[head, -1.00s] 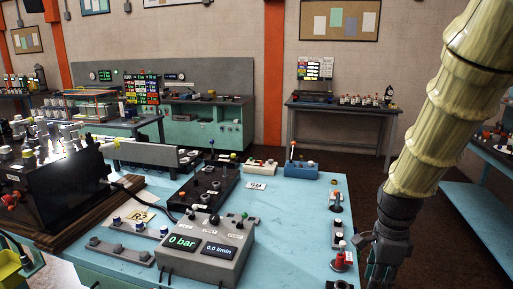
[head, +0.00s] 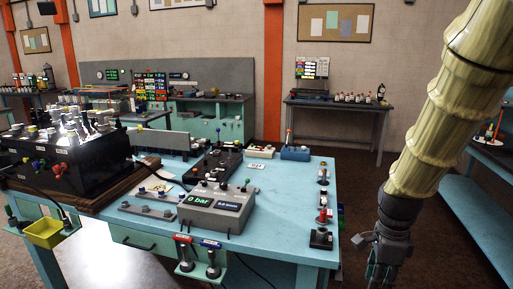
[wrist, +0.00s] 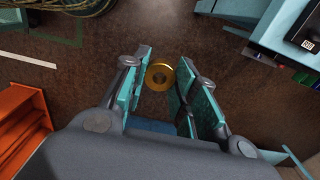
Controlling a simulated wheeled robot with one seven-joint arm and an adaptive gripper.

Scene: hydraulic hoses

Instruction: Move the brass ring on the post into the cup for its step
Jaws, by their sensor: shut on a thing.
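The brass ring (wrist: 152,78) shows in the wrist view as a gold disc with a darker centre, between my fingertips. My gripper (wrist: 164,65) is shut on it, with teal finger pads on either side and the floor below. In the head view my gripper (head: 383,272) hangs at the lower right, beside the right side of the blue table and apart from it. The ring cannot be made out there. Small stands with posts, one with a red part (head: 323,215), line the table's right edge. I cannot tell which thing is the cup for the ring's step.
The blue table (head: 285,210) carries a grey gauge box (head: 215,208) reading 0 bar and a black valve block. A yellow bin (head: 45,233) hangs at the left. Another blue bench (head: 465,190) stands at the right. Brown floor lies open around my gripper. An orange object (wrist: 22,125) shows in the wrist view.

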